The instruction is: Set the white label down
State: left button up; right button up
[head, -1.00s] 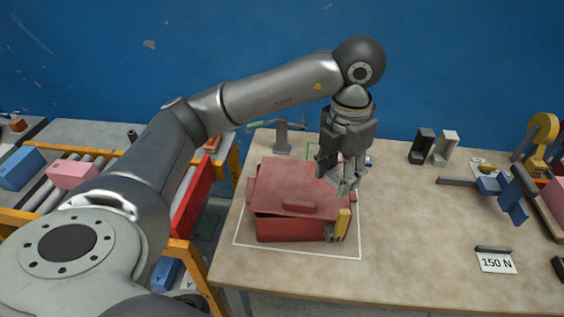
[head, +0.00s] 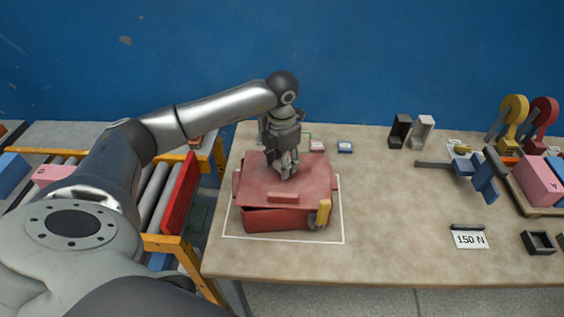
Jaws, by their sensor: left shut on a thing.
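My left gripper (head: 285,175) points down over the middle of the lid of a red box (head: 265,218). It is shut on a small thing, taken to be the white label. That thing is too small and hidden by the fingers to make out. The fingertips are at or just above the lid; I cannot tell if they touch it. The lid sits a little askew on the box. A yellow clasp (head: 323,212) is at the box's front right corner. My right gripper is not in view.
The box stands inside a white outline (head: 343,215) on the table (head: 400,210). A "150 N" card (head: 469,239) lies at the right. The table's middle is clear.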

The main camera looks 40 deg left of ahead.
pick_arm(q)
jog(key=shift+f, duration=0.8)
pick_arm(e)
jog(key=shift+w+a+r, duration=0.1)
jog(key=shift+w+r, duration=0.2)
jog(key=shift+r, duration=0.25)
pick_arm(q)
jog(key=shift+d, duration=0.1)
jog(key=shift+f, duration=0.2)
jog(key=o, duration=0.9)
jog(key=shift+r, duration=0.1)
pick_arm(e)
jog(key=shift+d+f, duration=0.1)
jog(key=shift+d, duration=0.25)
pick_arm(q)
jog(key=shift+o, duration=0.2)
